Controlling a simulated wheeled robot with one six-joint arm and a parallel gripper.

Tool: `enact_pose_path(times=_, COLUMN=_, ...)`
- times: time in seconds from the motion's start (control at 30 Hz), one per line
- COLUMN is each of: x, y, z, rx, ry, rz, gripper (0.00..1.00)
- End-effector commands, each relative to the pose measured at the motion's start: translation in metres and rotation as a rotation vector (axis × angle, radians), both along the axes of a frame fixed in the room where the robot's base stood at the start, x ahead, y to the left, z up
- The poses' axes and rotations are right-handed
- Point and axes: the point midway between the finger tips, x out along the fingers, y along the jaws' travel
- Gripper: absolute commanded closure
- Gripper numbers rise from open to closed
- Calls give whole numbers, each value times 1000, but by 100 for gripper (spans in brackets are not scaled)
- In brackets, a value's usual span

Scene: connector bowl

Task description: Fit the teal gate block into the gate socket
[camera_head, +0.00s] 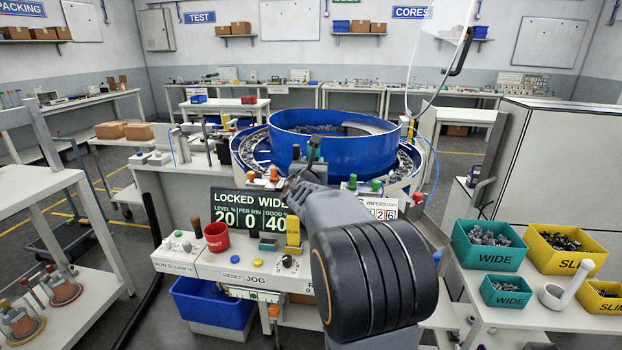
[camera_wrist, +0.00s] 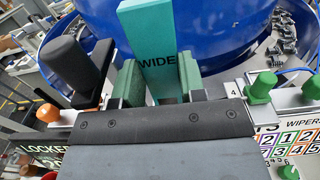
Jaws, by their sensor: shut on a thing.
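The teal gate block (camera_wrist: 146,22), marked WIDE, stands up between the two green finger pads of my gripper (camera_wrist: 158,80) in the wrist view. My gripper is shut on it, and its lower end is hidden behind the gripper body. In the head view my gripper (camera_head: 306,172) is in front of the blue bowl, largely hidden by my own arm. The gate socket is not clearly visible in either view.
The blue feeder bowl (camera_head: 378,155) is just beyond my gripper. A black-handled knob (camera_wrist: 72,66) stands close at left, and a green knob (camera_wrist: 262,86) at right. An orange knob (camera_wrist: 48,113) is lower left. The LOCKED WIDE display (camera_head: 250,211) is below, with a red cup (camera_head: 217,237) beside it.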

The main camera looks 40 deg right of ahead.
Motion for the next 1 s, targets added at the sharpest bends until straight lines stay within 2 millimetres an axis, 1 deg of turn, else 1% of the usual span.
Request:
enact_pose_path(times=0.03, x=0, y=-3, z=-20, rx=4, ry=9, rz=-5, gripper=87)
enact_pose_path(times=0.13, x=-1, y=-4, z=-34, rx=5, ry=8, rz=-7, gripper=87)
enact_pose_path(times=0.2, x=-1, y=-5, z=-36, rx=3, ry=7, rz=-9, gripper=87)
enact_pose_path(times=0.47, x=-1, y=-4, z=-34, rx=3, ry=6, rz=-7, gripper=87)
enact_pose_path(times=0.6, x=-1, y=-3, z=-37, rx=3, ry=5, rz=-7, gripper=87)
enact_pose_path(times=0.63, x=-1, y=-3, z=-37, rx=4, ry=6, rz=-7, gripper=61)
enact_pose_path(times=0.7, x=-1, y=-3, z=-36, rx=4, ry=6, rz=-7, gripper=54)
enact_pose_path(times=0.73, x=-1, y=-3, z=-36, rx=4, ry=6, rz=-6, gripper=52)
enact_pose_path(times=1.0, x=-1, y=-3, z=-33, rx=4, ry=6, rz=-6, gripper=52)
